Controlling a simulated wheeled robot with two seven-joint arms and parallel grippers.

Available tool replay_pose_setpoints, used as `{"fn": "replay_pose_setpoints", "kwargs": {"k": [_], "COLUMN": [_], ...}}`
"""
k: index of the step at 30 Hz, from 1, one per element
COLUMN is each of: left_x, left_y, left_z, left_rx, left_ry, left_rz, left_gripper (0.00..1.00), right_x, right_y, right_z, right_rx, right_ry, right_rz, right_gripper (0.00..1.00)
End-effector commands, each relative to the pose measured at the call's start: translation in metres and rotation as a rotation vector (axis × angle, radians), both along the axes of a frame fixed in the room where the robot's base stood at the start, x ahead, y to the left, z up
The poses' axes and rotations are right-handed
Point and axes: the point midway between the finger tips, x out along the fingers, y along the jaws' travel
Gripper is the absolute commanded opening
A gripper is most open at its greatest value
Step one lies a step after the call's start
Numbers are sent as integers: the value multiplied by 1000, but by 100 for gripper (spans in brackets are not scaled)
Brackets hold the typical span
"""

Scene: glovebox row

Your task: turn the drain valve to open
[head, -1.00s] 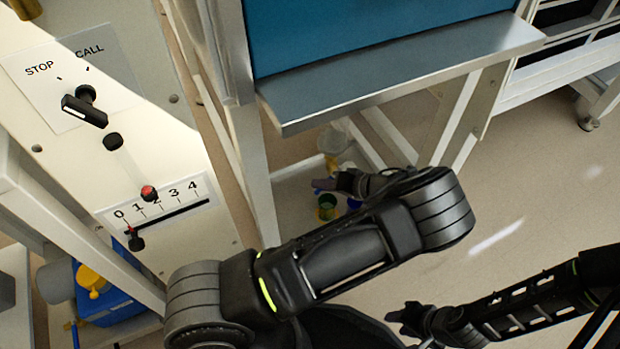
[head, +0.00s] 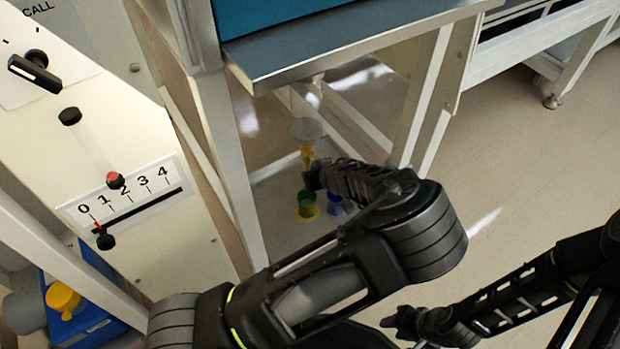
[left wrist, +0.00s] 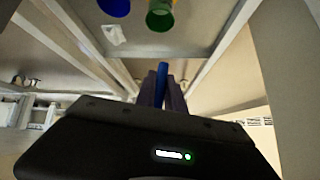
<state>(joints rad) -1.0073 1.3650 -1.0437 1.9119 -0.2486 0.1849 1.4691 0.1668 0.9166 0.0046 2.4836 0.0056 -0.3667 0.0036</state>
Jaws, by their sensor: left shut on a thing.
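The drain valve (head: 306,155) shows as a yellow piece under a grey round fitting (head: 307,128), low beneath the steel bench. My left gripper (head: 312,177) reaches in beside it, and its fingertips are small and dark there. In the left wrist view my left gripper (left wrist: 163,85) is shut on a blue bar (left wrist: 161,84), which looks like the valve's handle. The handle's angle is hard to tell in the head view. My right gripper (head: 390,322) hangs over the floor at the lower right, away from the valve; its finger gap is unclear.
A green cup (head: 306,199) and a blue cup (head: 334,204) stand below the valve. Bench legs (head: 233,165) and braces frame the space. A panel with a 0 to 4 scale (head: 128,195) is at left. Open floor (head: 530,180) lies right.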

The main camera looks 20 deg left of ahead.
Motion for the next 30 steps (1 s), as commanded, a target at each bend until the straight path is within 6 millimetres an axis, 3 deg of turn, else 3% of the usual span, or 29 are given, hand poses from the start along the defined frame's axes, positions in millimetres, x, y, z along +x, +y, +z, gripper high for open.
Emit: {"fn": "replay_pose_setpoints", "kwargs": {"k": [11, 12, 19, 30], "left_x": [0, 0, 0, -1], "left_y": [-1, -1, 0, -3], "left_z": [0, 0, 0, 4], "left_rx": [-5, -5, -4, -4], "left_ry": [-6, -6, -5, -6], "left_rz": [-1, -1, -1, -1], "left_gripper": [0, 14, 33, 35], "right_x": [0, 0, 0, 0], "right_y": [0, 0, 0, 0], "right_z": [-1, -1, -1, 1], "right_rx": [0, 0, 0, 1], "right_ry": [-1, 0, 0, -1], "right_rz": [1, 1, 1, 1], "right_gripper": [36, 36, 36, 36]}}
